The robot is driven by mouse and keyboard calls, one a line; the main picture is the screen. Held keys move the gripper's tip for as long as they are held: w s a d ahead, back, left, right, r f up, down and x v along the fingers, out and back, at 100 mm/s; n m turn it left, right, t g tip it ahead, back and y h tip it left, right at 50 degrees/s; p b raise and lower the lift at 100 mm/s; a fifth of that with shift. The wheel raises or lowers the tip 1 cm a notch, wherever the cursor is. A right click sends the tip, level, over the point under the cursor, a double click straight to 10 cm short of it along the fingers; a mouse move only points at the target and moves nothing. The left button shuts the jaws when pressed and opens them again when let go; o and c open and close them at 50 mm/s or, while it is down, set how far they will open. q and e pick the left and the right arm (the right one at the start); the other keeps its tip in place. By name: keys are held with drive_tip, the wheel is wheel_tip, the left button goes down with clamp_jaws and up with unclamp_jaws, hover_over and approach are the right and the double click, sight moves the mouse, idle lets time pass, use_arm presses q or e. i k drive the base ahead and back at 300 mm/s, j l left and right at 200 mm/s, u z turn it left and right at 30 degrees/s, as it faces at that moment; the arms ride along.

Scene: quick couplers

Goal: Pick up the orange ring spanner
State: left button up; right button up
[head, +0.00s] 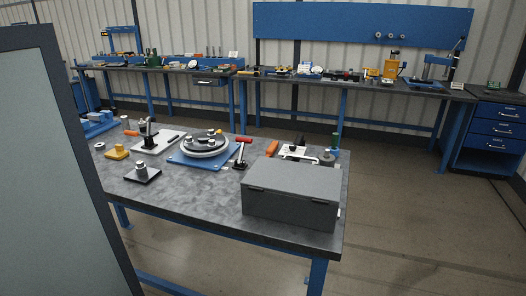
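I cannot make out a ring spanner for certain at this size. An orange object (272,148) stands or lies just behind the grey box on the near workbench (200,190); its shape is partly hidden. A small orange piece (131,133) lies at the bench's far left, too small to identify. Neither of my grippers is in view.
A large closed grey box (291,194) covers the bench's right front. A blue plate with a round turntable (204,145), a white-based fixture (150,137) and a red-topped tool (242,150) stand behind. A dark-framed panel (50,170) blocks the left. Floor is free at right.

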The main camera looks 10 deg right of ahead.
sight(270, 151)
drive_tip(key=z, duration=0.95)
drive_tip(key=i+l+z, duration=0.1)
drive_tip(key=z, duration=0.3)
drive_tip(key=i+l+z, duration=0.15)
drive_tip(key=z, duration=0.3)
drive_tip(key=i+l+z, duration=0.15)
drive_tip(key=z, duration=0.25)
drive_tip(key=i+l+z, duration=0.1)
drive_tip(key=z, duration=0.3)
drive_tip(key=i+j+u, duration=0.15)
drive_tip(key=i+u, duration=0.2)
drive_tip(key=i, duration=0.15)
drive_tip(key=i+u, duration=0.4)
drive_tip(key=i, duration=0.15)
drive_tip(key=i+l+u, duration=0.1)
drive_tip(key=i+u, duration=0.25)
drive_tip(key=i, duration=0.2)
drive_tip(key=i+l+u, duration=0.35)
drive_tip(key=i, duration=0.15)
drive_tip(key=i+z, duration=0.15)
drive_tip(key=i, duration=0.8)
drive_tip(key=i+j+z, duration=0.1)
drive_tip(key=i, duration=0.85)
drive_tip(key=u, duration=0.45)
drive_tip(key=i+u, duration=0.1)
drive_tip(key=u, duration=0.85)
drive_tip(key=i+l+u, duration=0.1)
drive_tip(key=u, duration=0.35)
